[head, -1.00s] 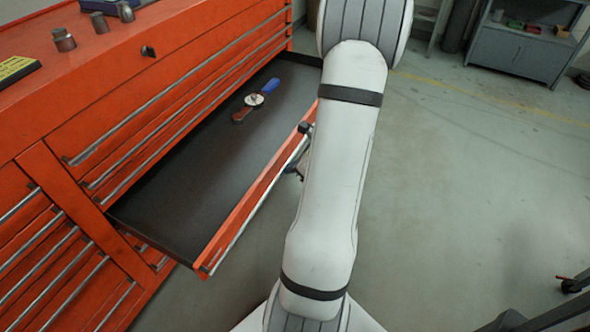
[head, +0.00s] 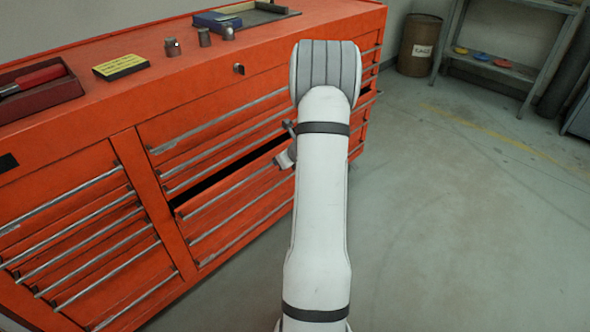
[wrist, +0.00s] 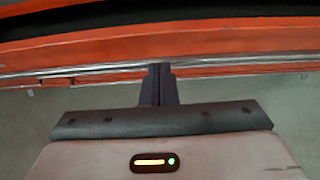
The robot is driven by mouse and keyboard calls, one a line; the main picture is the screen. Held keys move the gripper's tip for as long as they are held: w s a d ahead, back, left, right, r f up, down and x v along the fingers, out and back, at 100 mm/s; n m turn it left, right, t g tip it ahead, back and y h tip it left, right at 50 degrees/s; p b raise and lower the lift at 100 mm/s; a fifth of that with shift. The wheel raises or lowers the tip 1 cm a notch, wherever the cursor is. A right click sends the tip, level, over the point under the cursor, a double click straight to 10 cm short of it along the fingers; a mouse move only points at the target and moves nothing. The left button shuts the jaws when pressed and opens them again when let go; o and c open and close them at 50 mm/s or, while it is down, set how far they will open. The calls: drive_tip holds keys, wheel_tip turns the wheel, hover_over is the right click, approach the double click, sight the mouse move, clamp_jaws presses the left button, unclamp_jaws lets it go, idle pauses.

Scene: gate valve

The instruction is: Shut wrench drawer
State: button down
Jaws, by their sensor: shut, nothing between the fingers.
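The wrench drawer's orange front (head: 222,202) stands slightly out from the orange tool cabinet, with a dark gap along its top edge. In the wrist view the drawer front (wrist: 225,40) runs across the picture below that dark gap, with a silver handle along its lower edge. My gripper (wrist: 160,70) is shut and empty, its fingertips at the middle of the handle, seemingly against it. In the head view my gripper (head: 286,156) is partly hidden by my arm, beside the drawer front. The drawer's inside and contents are hidden.
Other drawers with silver handles (head: 85,235) fill the cabinet front. On the cabinet top (head: 120,95) are a red tray (head: 38,90), a yellow block (head: 121,67) and metal sockets (head: 171,47). A brown barrel (head: 419,45) and shelf stand at the back right. Floor (head: 450,220) to the right is clear.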

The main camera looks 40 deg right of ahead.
drive_tip(key=w, duration=0.4)
drive_tip(key=shift+w+p, duration=0.3)
drive_tip(key=shift+p, duration=0.05)
drive_tip(key=shift+w+r, duration=0.1)
drive_tip(key=shift+w, duration=0.25)
drive_tip(key=shift+s, duration=0.3)
drive_tip(key=p, duration=0.1)
approach(268, 155)
drive_tip(key=s+r, duration=0.2)
drive_tip(key=s, duration=0.3)
drive_tip(key=shift+s+d+f, duration=0.1)
drive_tip(key=shift+d+f, duration=0.05)
drive_tip(key=shift+d, duration=0.05)
